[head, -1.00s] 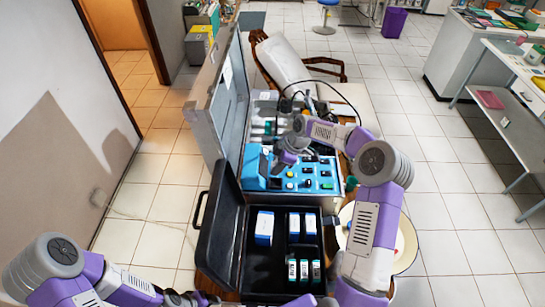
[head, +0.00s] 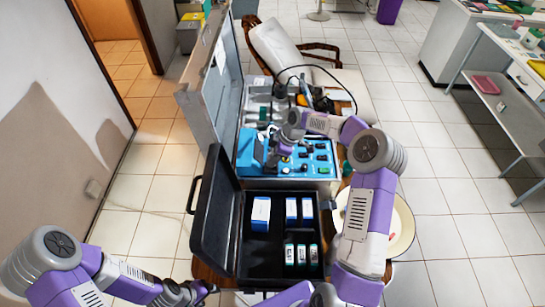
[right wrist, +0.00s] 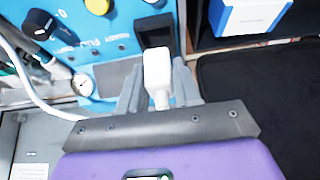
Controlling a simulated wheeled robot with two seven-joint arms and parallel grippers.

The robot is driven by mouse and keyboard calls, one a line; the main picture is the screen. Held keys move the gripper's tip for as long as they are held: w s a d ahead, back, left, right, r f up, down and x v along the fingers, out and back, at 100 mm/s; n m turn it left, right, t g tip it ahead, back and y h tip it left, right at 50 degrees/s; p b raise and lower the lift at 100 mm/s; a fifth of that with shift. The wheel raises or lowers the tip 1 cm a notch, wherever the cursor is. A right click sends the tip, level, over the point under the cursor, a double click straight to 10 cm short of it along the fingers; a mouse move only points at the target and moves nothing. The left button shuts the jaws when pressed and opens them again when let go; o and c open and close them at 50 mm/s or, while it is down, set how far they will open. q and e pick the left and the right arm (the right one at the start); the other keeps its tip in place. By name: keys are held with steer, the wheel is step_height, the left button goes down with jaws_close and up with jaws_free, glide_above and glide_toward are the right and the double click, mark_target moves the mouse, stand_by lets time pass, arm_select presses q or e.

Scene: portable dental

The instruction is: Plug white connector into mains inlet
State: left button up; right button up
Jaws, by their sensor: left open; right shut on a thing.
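The white connector (right wrist: 157,72) is between the fingers of my right gripper (right wrist: 158,88), which is shut on it. The black mains inlet (right wrist: 154,31) is a dark recess in the blue panel, directly ahead of the connector in the right wrist view. The connector's front end overlaps the inlet's near edge in this view; I cannot tell whether it is inside. A white cable (right wrist: 42,104) curves away to the left. In the head view my right gripper (head: 276,158) is low over the left front of the blue panel (head: 312,165). My left gripper (head: 207,290) is open near the bottom edge.
An open black case (head: 262,268) with blue-white boxes (head: 261,213) and small vials (head: 301,254) lies in front of the panel. The raised grey lid (head: 212,95) stands to the left. A round cream plate (head: 400,226) is to the right. Knobs stick out of the panel.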

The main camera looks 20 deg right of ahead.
steer(key=shift+f+b, duration=0.15)
steer(key=shift+b, duration=0.15)
stand_by(0.6)
steer(key=shift+a+f+b, duration=0.1)
steer(key=shift+f+b, duration=0.65)
steer(key=shift+f, duration=0.25)
steer(key=shift+f+b, duration=0.25)
steer(key=shift+b, duration=0.05)
steer(key=shift+s+f, duration=0.1)
steer(key=shift+f, duration=0.1)
steer(key=o, duration=1.1)
steer(key=shift+s+f, duration=0.1)
steer(key=shift+f, duration=0.1)
steer(key=w+v, duration=0.1)
steer(key=v, duration=0.7)
steer(key=shift+r, duration=0.25)
steer(key=shift+s, duration=0.1)
